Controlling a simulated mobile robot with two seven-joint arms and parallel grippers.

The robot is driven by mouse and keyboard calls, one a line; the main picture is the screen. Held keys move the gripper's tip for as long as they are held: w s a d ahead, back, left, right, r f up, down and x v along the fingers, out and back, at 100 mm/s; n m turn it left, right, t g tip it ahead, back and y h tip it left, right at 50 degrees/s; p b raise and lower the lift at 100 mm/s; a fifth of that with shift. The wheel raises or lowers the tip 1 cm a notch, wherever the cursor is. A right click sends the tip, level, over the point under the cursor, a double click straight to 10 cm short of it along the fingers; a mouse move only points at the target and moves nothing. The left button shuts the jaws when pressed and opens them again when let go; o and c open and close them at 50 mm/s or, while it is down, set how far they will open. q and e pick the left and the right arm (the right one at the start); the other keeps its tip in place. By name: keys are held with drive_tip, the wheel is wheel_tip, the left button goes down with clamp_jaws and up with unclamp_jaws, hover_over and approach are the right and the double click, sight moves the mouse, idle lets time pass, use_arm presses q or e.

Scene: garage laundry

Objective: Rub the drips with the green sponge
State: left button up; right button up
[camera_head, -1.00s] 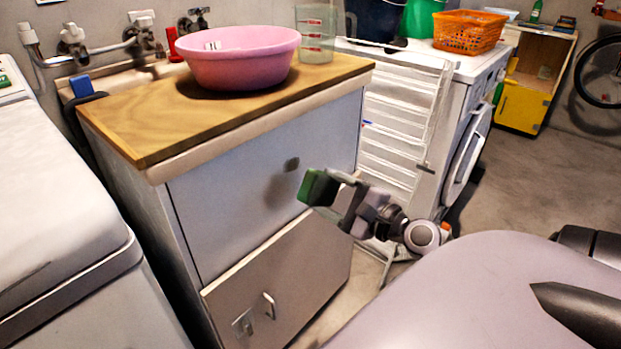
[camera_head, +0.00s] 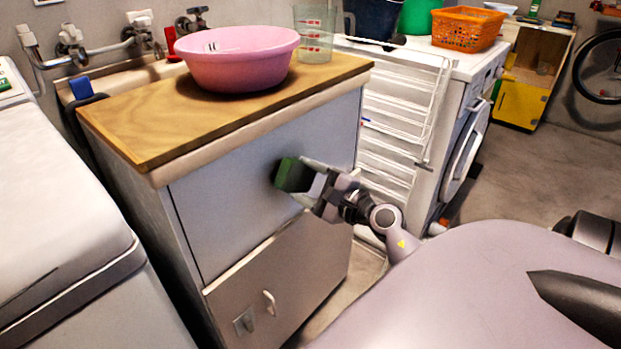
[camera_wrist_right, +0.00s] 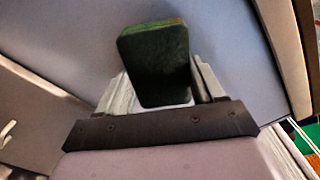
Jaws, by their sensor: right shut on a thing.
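The green sponge (camera_head: 291,175) is held in my right gripper (camera_head: 318,184), in front of the grey-blue front panel (camera_head: 225,215) of the sink cabinet. A dark shadow edges the sponge's left side; I cannot tell whether it touches the panel. In the right wrist view the sponge (camera_wrist_right: 155,62) stands out between the two fingers of the right gripper (camera_wrist_right: 160,92), its dark green face toward the camera. No drips show now; the panel behind the sponge is hidden. My left gripper is not in view.
A pink basin (camera_head: 240,62) and a clear measuring jug (camera_head: 314,35) stand on the wooden worktop (camera_head: 150,130). A lower cabinet door (camera_head: 310,265) tilts outward below the panel. A white drying rack (camera_head: 390,150) and a washing machine (camera_head: 467,120) are to the right.

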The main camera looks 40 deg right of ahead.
sight(313, 172)
drive_tip(key=shift+w+a, duration=0.1)
drive_tip(key=shift+w, duration=0.85)
idle(0.5)
drive_tip(key=shift+d+f+b, duration=0.1)
drive_tip(key=shift+d+b, duration=0.5)
drive_tip(key=shift+d, duration=0.4)
drive_tip(key=shift+w+d+b, duration=0.1)
drive_tip(key=shift+d+b, duration=0.3)
drive_tip(key=shift+d, duration=0.3)
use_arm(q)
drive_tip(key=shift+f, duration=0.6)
use_arm(e)
drive_tip(key=shift+w+d, duration=0.1)
drive_tip(key=shift+d, duration=0.25)
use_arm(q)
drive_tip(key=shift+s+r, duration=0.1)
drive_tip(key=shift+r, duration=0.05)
use_arm(e)
drive_tip(key=shift+a, duration=0.15)
drive_tip(key=shift+a+r+p, duration=0.2)
drive_tip(key=shift+a+p, duration=0.35)
drive_tip(key=shift+a, duration=0.5)
drive_tip(key=shift+a+f+p, duration=0.1)
drive_tip(key=shift+a+p, duration=0.3)
drive_tip(key=shift+a, duration=0.6)
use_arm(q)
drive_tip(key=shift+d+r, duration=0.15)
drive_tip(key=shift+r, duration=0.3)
